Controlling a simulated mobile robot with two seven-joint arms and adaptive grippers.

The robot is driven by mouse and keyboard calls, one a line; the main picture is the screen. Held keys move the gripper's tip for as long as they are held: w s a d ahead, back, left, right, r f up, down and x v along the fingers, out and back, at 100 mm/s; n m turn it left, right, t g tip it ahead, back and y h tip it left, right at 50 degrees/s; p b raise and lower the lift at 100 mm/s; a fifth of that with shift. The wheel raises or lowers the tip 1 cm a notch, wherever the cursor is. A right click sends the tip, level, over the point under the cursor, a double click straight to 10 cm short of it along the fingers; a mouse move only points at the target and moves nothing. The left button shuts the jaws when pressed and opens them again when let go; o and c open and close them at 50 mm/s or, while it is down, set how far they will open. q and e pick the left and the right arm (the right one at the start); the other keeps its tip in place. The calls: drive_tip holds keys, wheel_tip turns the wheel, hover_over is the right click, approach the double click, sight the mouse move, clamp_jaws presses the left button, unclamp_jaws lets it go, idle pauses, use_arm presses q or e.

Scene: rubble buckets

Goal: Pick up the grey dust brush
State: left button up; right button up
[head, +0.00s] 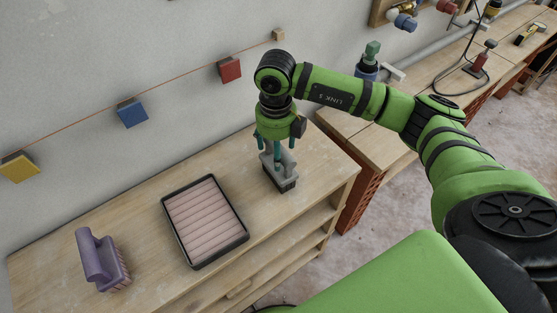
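The grey dust brush (284,180) is at the right part of the wooden bench, bristles down. My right gripper (276,152) points down from above with its teal fingers at the brush's handle, which they partly cover. I cannot tell whether the fingers are closed on the handle or only around it. My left gripper is not in view.
A dark tray with pale ribbed lining (247,236) lies left of the grey brush. A purple brush (100,260) stands at the bench's left end. Coloured blocks, including a blue one (132,113), are along the wall. Bare bench top lies between these things.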

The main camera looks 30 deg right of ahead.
drive_tip(key=shift+f, duration=0.6)
drive_tip(key=c, duration=1.4)
drive_tip(key=shift+r, duration=0.15)
drive_tip(key=shift+w+r, duration=0.1)
drive_tip(key=shift+r, duration=0.15)
drive_tip(key=r+b, duration=0.2)
drive_tip(key=r, duration=0.1)
drive_tip(key=shift+d+r, duration=0.25)
drive_tip(key=shift+d, duration=0.1)
drive_tip(key=s+d+r+b, duration=0.1)
drive_tip(key=s+d+r, duration=0.1)
drive_tip(key=d, duration=0.1)
drive_tip(key=s+d+r+b, duration=0.1)
drive_tip(key=s+d+r, duration=0.1)
drive_tip(key=d, duration=0.1)
drive_tip(key=s+d+r+b, duration=0.1)
drive_tip(key=d+r, duration=0.1)
drive_tip(key=d, duration=0.1)
drive_tip(key=shift+s+d+r, duration=0.2)
drive_tip(key=shift+s+r, duration=0.2)
